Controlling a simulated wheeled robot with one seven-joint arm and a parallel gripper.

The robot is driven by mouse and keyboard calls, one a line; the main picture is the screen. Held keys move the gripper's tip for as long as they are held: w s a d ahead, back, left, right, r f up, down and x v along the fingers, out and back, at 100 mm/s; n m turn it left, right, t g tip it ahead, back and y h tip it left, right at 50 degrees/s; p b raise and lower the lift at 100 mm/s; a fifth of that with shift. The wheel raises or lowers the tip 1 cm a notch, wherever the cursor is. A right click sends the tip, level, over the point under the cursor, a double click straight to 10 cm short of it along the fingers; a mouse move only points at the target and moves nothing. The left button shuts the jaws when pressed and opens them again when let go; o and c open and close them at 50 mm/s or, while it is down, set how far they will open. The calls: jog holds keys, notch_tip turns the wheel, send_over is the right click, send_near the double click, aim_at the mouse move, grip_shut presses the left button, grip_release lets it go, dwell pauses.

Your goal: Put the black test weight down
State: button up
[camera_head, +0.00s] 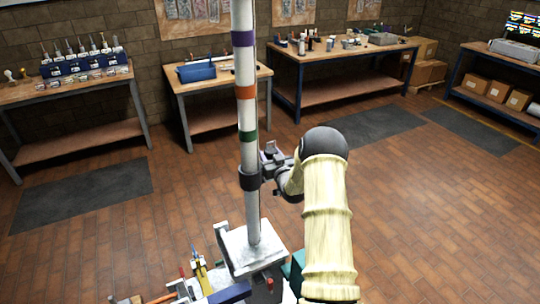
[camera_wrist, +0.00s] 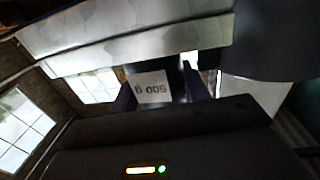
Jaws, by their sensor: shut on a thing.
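The black test weight (camera_wrist: 175,73) shows in the wrist view with an upside-down white "500 g" label (camera_wrist: 152,88). My gripper (camera_wrist: 160,95) is shut on it, with a dark purple finger on each side. In the head view my gripper (camera_head: 270,165) is close to the right side of the pale mast (camera_head: 249,150), by the black collar (camera_head: 249,178). The weight is hard to make out there. I cannot tell whether the weight touches the mast or collar. The mast fills the top of the wrist view, with a dark round part (camera_wrist: 275,40) at upper right.
The mast has purple, orange and green bands and stands on a pale square base plate (camera_head: 240,262). Tools, including a yellow one (camera_head: 201,275), crowd its foot at the left. Workbenches (camera_head: 215,80) line the back wall. The brick floor (camera_head: 430,210) at right is clear.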

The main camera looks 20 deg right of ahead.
jog(key=o, duration=1.3)
jog(key=shift+o, duration=0.2)
jog(key=shift+r, duration=0.15)
jog(key=shift+s, duration=0.6)
jog(key=s+b, duration=0.3)
jog(key=s, duration=0.7)
jog(key=shift+s+a, duration=0.4)
